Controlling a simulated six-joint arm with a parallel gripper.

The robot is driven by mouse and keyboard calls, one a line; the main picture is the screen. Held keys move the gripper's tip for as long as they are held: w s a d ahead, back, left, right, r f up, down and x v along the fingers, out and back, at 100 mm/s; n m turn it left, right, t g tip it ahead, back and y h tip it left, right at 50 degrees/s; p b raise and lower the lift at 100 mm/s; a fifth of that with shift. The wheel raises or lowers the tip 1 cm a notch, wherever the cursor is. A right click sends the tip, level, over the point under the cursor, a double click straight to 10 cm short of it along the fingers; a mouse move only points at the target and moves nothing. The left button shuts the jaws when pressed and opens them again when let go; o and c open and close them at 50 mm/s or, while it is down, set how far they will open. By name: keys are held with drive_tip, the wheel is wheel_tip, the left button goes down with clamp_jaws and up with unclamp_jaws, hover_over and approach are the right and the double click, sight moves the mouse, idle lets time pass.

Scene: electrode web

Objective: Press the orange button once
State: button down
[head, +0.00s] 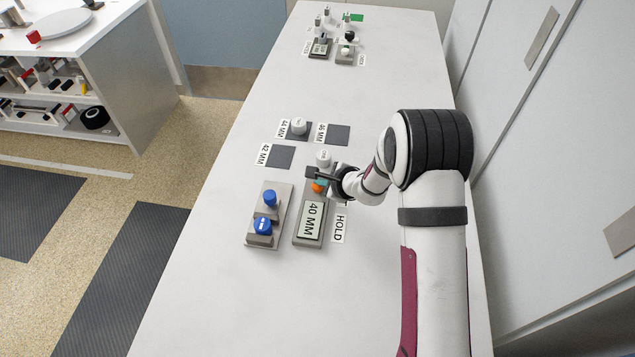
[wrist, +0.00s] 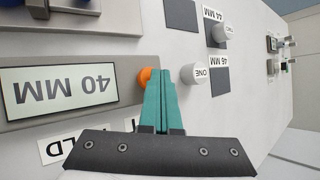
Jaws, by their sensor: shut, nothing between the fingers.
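The orange button (head: 318,188) is on the grey panel (head: 299,242) with the 40 MM display (head: 311,221), at the end beyond the display. It also shows in the wrist view (wrist: 144,76), partly hidden by my fingers. My gripper (head: 321,180) is shut and empty, its teal fingers right by the button in the head view. In the wrist view, my fingertips (wrist: 162,72) overlap the button's right edge. I cannot tell whether they touch it or hover above.
A white knob (head: 323,157) stands just beyond the gripper. A unit with blue knobs (head: 263,227) is at left. Dark pads (head: 281,157) and another white knob (head: 299,126) lie farther back. More devices (head: 320,47) stand at the far end. The table's near left area is clear.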

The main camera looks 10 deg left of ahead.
sight(321, 188)
drive_tip(key=shift+r, duration=0.9)
drive_tip(key=shift+r, duration=2.5)
